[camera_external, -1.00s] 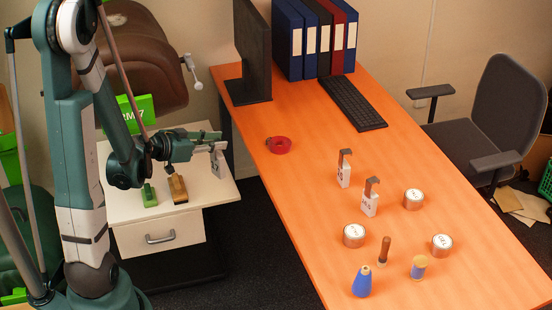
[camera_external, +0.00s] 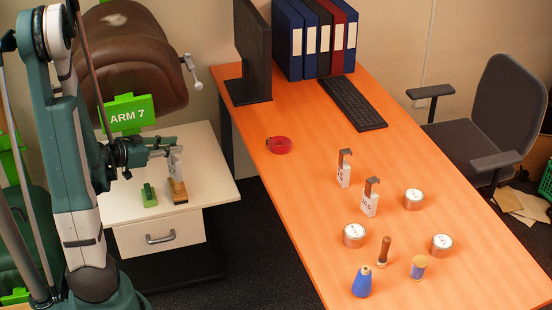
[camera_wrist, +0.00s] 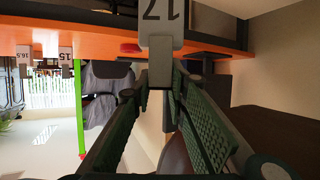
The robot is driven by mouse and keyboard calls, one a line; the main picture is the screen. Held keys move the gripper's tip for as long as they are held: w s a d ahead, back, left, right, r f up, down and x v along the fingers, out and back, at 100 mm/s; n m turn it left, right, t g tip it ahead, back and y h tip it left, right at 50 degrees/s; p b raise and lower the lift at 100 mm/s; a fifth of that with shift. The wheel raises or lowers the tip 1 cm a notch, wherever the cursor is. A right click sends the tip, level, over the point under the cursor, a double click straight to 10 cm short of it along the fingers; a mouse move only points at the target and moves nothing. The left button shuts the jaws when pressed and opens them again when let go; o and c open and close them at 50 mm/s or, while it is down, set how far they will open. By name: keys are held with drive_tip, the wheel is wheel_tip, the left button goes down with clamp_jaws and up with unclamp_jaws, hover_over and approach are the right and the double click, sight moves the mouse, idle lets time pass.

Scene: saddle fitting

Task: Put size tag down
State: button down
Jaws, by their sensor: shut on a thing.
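My gripper (camera_external: 166,152) is shut on a white size tag (camera_external: 175,163) and holds it above the white cabinet top (camera_external: 213,185). In the wrist view the tag (camera_wrist: 162,40) reads 17, upside down, with its grey lower part between my fingertips (camera_wrist: 160,88). In the external view the tag overlaps the wooden-backed brush (camera_external: 178,189); I cannot tell whether they touch.
A small green block (camera_external: 149,195) sits on the cabinet beside the brush. The desk holds red tape (camera_external: 279,145), several tins, a blue bottle (camera_external: 362,283), a keyboard (camera_external: 352,103) and a monitor (camera_external: 250,50).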

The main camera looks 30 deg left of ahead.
drive_tip(key=s+a+f, duration=0.1)
drive_tip(key=a+f, duration=0.2)
drive_tip(key=a, duration=0.7)
drive_tip(key=s+a+f, duration=0.1)
drive_tip(key=a+f, duration=0.3)
drive_tip(key=a, duration=0.7)
drive_tip(key=a+f, duration=0.4)
drive_tip(key=a, duration=0.7)
drive_tip(key=shift+s+f+m+h, duration=0.2)
drive_tip(key=shift+s+m+h, duration=0.1)
drive_tip(key=shift+s+h, duration=0.1)
drive_tip(key=w+d+p, duration=0.1)
drive_tip(key=w+d, duration=0.2)
drive_tip(key=w, duration=0.5)
drive_tip(key=w+d+p, duration=0.2)
drive_tip(key=w+d, duration=0.2)
drive_tip(key=w, duration=0.4)
drive_tip(key=shift+w, duration=0.35)
drive_tip(key=shift+f, duration=1.75)
drive_tip(key=shift+f+b, duration=0.15)
drive_tip(key=shift+b, duration=0.15)
